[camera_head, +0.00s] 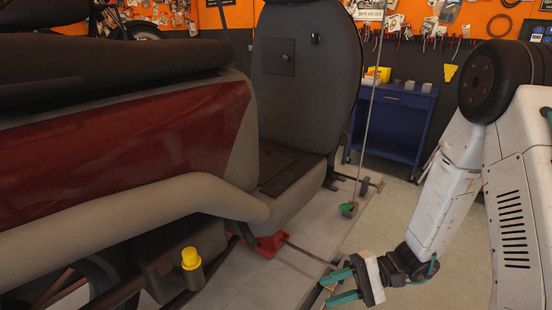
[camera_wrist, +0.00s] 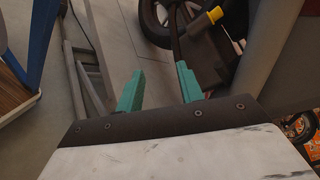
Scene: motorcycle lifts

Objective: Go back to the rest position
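My gripper (camera_head: 341,286) is at the lower right of the head view, beside the edge of the grey lift platform (camera_head: 262,277). Its two green fingers are apart with nothing between them. In the wrist view my gripper (camera_wrist: 160,88) also shows open and empty, above grey floor or platform. My white arm comes down from the right side of the head view.
A large dark red and grey vehicle body (camera_head: 120,130) fills the left, with a yellow cap (camera_head: 191,258) low on it. A dark seat-like part (camera_head: 305,75) stands behind. A blue cart (camera_head: 395,120) stands at the back. Floor (camera_head: 455,250) is clear at right.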

